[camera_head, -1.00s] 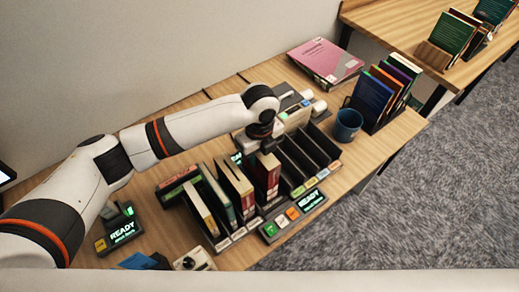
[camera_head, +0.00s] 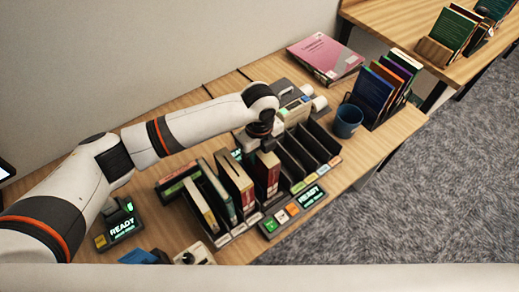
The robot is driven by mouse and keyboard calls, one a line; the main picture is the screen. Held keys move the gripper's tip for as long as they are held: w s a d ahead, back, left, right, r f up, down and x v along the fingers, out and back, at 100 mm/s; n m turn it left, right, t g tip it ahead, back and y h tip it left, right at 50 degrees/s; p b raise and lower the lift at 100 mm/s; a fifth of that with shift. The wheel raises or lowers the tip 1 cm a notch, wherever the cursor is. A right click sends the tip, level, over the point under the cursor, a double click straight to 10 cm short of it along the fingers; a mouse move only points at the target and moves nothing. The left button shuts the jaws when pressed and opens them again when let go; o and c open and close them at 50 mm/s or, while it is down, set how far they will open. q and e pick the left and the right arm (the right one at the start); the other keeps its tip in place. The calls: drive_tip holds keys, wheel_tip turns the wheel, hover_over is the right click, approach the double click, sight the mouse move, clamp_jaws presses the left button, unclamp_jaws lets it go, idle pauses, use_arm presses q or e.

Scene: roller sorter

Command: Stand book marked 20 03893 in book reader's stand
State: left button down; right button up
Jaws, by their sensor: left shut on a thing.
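My left gripper (camera_head: 265,147) points down over the row of sorter slots and is shut on the top of a dark red book (camera_head: 267,175). That book stands upright in or just above a slot; its lower end is hard to make out. Other upright books stand to its left: a red and cream one (camera_head: 236,179), a green one (camera_head: 218,192) and a cream one (camera_head: 199,204). The marking 20 03893 is not readable on any book. I cannot tell which device is the reader's stand. My right gripper is out of view.
Empty black slots (camera_head: 305,150) lie right of the held book. A READY panel (camera_head: 296,208) sits in front, and another READY device (camera_head: 121,229) at left.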

use_arm(q)
drive_tip(key=c, duration=0.9)
unclamp_jaws()
wheel_tip(320, 180, up, 11)
drive_tip(key=shift+r+b, duration=0.15)
drive_tip(key=shift+b, duration=1.1)
drive_tip(key=shift+r, duration=0.4)
